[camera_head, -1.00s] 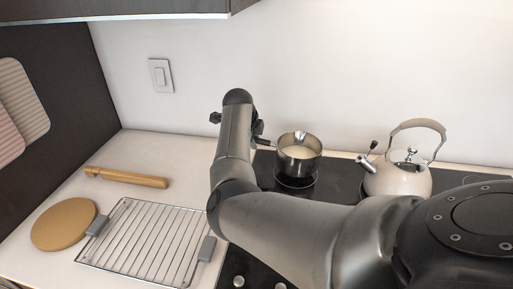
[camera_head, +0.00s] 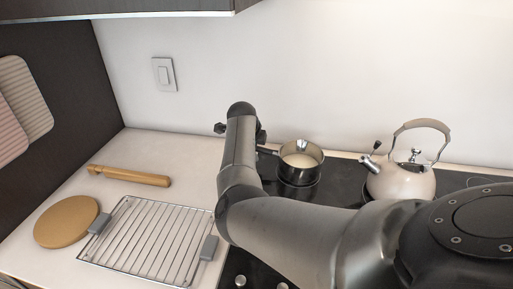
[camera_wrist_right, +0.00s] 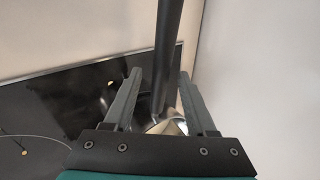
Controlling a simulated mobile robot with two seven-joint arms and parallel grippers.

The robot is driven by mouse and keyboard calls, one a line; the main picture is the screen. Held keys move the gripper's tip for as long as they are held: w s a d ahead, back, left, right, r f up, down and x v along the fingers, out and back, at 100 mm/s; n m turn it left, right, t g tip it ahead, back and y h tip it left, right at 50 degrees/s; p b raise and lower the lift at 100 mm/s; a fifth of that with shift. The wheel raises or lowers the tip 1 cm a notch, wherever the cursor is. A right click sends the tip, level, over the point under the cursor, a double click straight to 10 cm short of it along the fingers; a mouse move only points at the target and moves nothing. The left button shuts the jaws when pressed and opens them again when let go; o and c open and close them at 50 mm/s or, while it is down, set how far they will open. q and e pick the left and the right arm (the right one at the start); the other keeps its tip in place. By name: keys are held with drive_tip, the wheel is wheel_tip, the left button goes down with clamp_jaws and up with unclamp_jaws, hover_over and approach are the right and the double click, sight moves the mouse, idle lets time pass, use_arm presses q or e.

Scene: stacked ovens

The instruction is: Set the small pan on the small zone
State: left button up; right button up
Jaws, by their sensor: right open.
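The small pan (camera_head: 298,173), steel with pale contents, stands upright over the left part of the cooktop. The small zone (camera_head: 298,194) is a faint ring at its base; the pan seems to rest on it, but exact centring is hard to tell. My right gripper (camera_wrist_right: 160,73) is open, with its fingers on either side of the dark pan handle (camera_wrist_right: 168,35) in the right wrist view. The pan's body shows only partly there, behind the fingers. In the head view this gripper is mostly hidden by my own arm. My left gripper is out of view.
A cream kettle (camera_head: 398,183) stands on the cooktop (camera_head: 338,181) right of the pan. A wire rack (camera_head: 150,240), a round board (camera_head: 66,222) and a rolling pin (camera_head: 130,177) lie on the counter at left. The wall is close behind.

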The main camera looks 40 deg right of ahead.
drive_tip(key=shift+r, duration=0.1)
drive_tip(key=p+v, duration=0.2)
drive_tip(key=v, duration=1)
idle(0.4)
